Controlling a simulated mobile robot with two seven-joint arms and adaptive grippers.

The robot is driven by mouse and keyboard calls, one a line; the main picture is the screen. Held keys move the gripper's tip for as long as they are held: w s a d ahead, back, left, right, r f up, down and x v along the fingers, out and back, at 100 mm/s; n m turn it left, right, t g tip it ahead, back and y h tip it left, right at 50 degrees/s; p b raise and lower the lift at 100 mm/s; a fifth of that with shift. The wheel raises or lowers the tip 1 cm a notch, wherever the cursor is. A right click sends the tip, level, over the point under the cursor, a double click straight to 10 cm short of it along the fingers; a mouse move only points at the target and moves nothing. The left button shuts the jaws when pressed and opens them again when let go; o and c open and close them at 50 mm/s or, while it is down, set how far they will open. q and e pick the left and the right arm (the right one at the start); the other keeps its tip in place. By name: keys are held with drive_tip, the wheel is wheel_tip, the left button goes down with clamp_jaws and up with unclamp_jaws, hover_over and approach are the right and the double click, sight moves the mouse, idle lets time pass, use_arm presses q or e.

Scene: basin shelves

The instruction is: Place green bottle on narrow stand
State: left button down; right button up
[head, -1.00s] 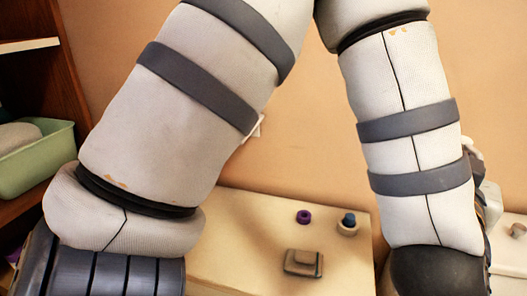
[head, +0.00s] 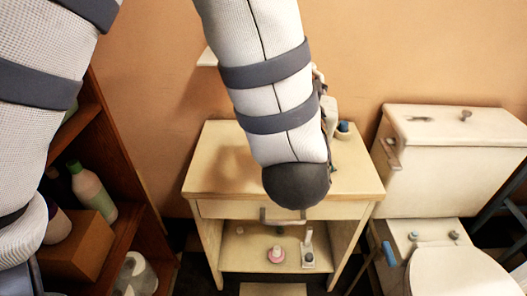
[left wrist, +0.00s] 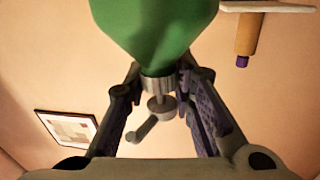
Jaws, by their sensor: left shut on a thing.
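In the left wrist view a dark green bottle (left wrist: 155,35) fills the top, with a grey ribbed collar below it. My left gripper (left wrist: 160,88) is shut on the bottle, its fingers on either side of the collar. In the head view my left arm comes in at the left and its gripper is out of frame. My right arm hangs across the middle, with its gripper hidden. A cream cabinet (head: 225,182) with a drawer and open lower shelf stands behind that arm. I cannot tell whether it is the narrow stand.
A brown shelf unit (head: 112,152) at the left holds a pale green bottle (head: 88,190), a cardboard box (head: 85,250) and paper rolls. A pink item (head: 276,254) sits on the cabinet's lower shelf. A blue-topped cup (head: 343,130) is on top. A toilet (head: 450,150) stands at the right.

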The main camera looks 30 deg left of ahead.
use_arm(q)
drive_tip(key=w+a+f+b, duration=0.1)
drive_tip(key=w+a+f, duration=0.2)
drive_tip(key=a+f, duration=0.3)
drive_tip(key=w+a+f+b, duration=0.2)
drive_tip(key=a+f, duration=0.5)
drive_tip(key=shift+w, duration=0.4)
use_arm(e)
drive_tip(key=shift+g, duration=0.8)
drive_tip(key=s+f, duration=0.3)
drive_tip(key=f, duration=0.1)
drive_tip(key=shift+s, duration=0.35)
use_arm(q)
drive_tip(key=shift+d, duration=0.1)
drive_tip(key=shift+f, duration=0.1)
drive_tip(key=c, duration=1.4)
unclamp_jaws()
drive_tip(key=shift+f, duration=0.1)
drive_tip(key=shift+o, duration=0.2)
